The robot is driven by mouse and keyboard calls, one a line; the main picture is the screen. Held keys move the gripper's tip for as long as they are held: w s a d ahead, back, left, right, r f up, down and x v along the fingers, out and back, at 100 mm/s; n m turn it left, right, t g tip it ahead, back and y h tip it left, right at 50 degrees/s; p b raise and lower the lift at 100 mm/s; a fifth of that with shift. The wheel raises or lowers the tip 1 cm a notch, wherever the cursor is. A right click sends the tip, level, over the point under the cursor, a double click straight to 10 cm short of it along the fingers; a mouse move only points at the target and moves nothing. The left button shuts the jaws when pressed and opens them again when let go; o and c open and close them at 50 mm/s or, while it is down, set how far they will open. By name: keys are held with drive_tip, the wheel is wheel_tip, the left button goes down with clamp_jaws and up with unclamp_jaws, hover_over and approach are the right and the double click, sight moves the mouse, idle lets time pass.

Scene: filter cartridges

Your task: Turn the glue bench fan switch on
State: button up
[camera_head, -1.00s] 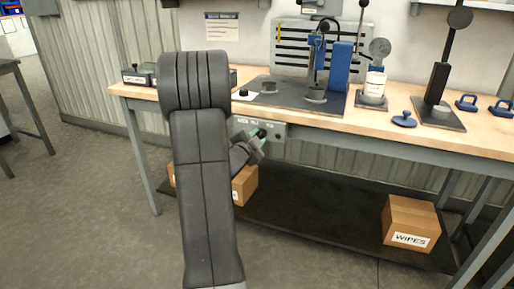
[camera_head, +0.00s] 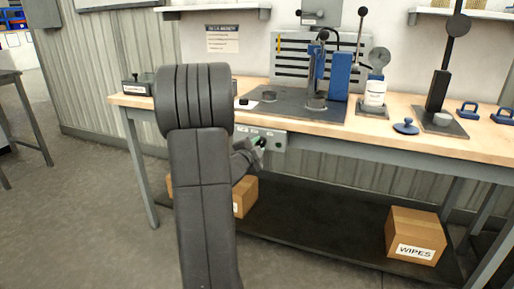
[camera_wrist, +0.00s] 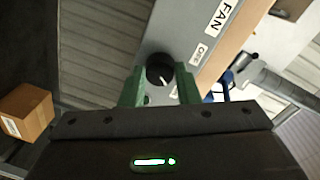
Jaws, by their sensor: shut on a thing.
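The fan switch is a round black knob (camera_wrist: 160,70) with a white pointer line, on a grey panel (camera_head: 276,142) under the bench's front edge. In the wrist view a white label beside it reads FAN (camera_wrist: 224,16), and a smaller label (camera_wrist: 198,54) sits nearer the knob. My gripper (camera_wrist: 160,88) has its two green fingers on either side of the knob, shut on it. In the head view my gripper (camera_head: 259,142) is at the panel, and my arm hides part of the panel and bench.
The wooden bench top (camera_head: 390,127) holds a press with a blue block (camera_head: 338,82), a white bottle (camera_head: 375,93) and blue-handled parts (camera_head: 405,127). Cardboard boxes, one marked WIPES (camera_head: 415,236), sit on the lower shelf (camera_head: 330,223). Floor left of the bench is clear.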

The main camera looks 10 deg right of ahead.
drive_tip(key=o, duration=1)
drive_tip(key=p+v, duration=0.2)
drive_tip(key=v, duration=1.2)
drive_tip(key=shift+f, duration=0.1)
drive_tip(key=shift+w, duration=0.1)
drive_tip(key=b+x, duration=0.1)
drive_tip(key=x, duration=1.2)
drive_tip(key=shift+w+d+b, duration=0.3)
drive_tip(key=shift+b, duration=0.05)
drive_tip(key=shift+s, duration=0.1)
